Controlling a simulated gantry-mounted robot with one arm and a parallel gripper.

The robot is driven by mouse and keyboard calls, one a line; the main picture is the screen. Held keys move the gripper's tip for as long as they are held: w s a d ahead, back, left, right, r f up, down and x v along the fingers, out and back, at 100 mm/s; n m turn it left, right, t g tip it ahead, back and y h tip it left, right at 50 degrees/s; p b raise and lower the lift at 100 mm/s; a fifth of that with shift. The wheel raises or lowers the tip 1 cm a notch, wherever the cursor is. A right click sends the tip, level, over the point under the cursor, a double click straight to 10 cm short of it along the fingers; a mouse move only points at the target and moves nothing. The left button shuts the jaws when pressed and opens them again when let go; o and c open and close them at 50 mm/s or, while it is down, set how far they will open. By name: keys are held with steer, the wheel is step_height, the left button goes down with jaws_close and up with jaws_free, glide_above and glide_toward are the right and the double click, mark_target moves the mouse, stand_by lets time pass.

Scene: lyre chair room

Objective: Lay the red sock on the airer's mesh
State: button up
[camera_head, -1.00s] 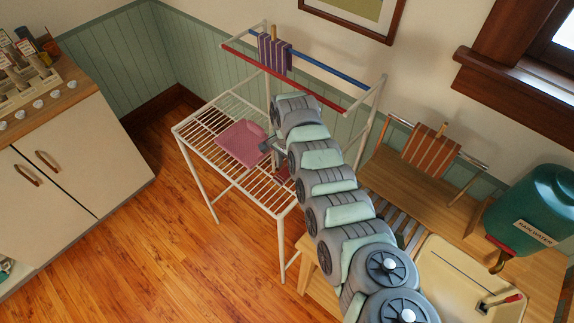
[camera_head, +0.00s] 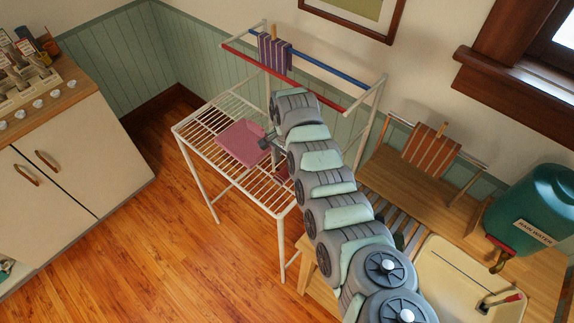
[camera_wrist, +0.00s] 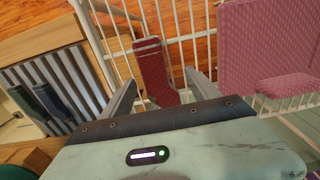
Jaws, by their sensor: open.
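The red sock (camera_wrist: 152,68) has pale stripes near its cuff. In the wrist view it lies over the white bars of the airer's mesh (camera_wrist: 186,38), near the side rail, with its lower end partly hidden by my gripper body. A bit of red (camera_head: 282,172) shows beside my arm in the head view. My gripper (camera_wrist: 160,77) is open, its fingers spread on either side of the sock and apart from it. In the head view my gripper (camera_head: 268,142) is over the airer (camera_head: 200,128), partly hidden by my arm.
A pink cloth (camera_head: 240,143) lies on the mesh beside my gripper. A striped cloth (camera_head: 274,54) hangs on the airer's upper rails. Dark socks (camera_wrist: 50,100) lie on a slatted surface at left in the wrist view. The mesh's far left part is clear.

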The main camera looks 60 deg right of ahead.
mark_target(287, 168)
step_height(287, 168, up, 11)
stand_by(0.4)
steer(key=shift+f, duration=0.1)
